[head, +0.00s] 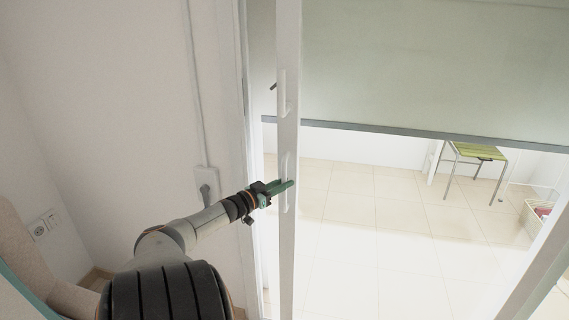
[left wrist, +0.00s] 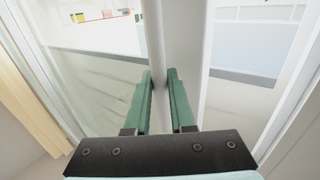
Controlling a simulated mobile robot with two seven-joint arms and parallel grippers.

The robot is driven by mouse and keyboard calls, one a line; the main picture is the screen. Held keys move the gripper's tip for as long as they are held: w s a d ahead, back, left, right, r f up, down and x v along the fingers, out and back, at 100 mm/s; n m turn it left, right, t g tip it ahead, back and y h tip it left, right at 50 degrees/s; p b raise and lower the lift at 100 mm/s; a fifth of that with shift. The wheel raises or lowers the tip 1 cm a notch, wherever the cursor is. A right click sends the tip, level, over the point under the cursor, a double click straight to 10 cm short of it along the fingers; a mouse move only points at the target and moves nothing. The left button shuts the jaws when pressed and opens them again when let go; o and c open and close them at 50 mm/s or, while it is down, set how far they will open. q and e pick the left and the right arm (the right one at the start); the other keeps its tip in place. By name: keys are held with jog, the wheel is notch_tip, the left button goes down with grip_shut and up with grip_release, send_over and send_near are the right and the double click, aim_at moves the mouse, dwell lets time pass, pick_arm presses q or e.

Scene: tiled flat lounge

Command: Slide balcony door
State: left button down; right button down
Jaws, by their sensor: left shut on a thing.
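The balcony door shows in the head view as a white vertical stile (head: 288,245) with a large glass pane to its right. A pale upright handle (head: 286,168) is on the stile, below a second pale fitting (head: 283,92). My left gripper (head: 288,187) reaches in from the left, its green fingers at the lower handle. In the left wrist view its two fingers (left wrist: 160,80) stand on either side of a white upright part (left wrist: 158,40), shut on the handle. The exact contact is partly hidden by the fingers. My right gripper is not in view.
A strip of tiled floor shows between the stile and the wall-side frame (head: 251,120). A grey-green blind (head: 430,65) hangs across the upper glass. Beyond are a green-seated chair (head: 477,152) and a box (head: 537,222). A wall socket (head: 207,184) with a plug is near my arm.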

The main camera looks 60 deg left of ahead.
pick_arm(q)
jog(key=c, duration=1.2)
grip_release()
jog(key=shift+a+r, duration=0.3)
jog(key=shift+r, duration=0.1)
jog(key=shift+o, duration=0.8)
jog(key=shift+w+f, duration=0.15)
jog(key=shift+f, duration=0.15)
jog(key=shift+d+f, duration=0.1)
jog(key=p+v, duration=0.4)
jog(key=v, duration=0.8)
jog(key=shift+s, duration=0.35)
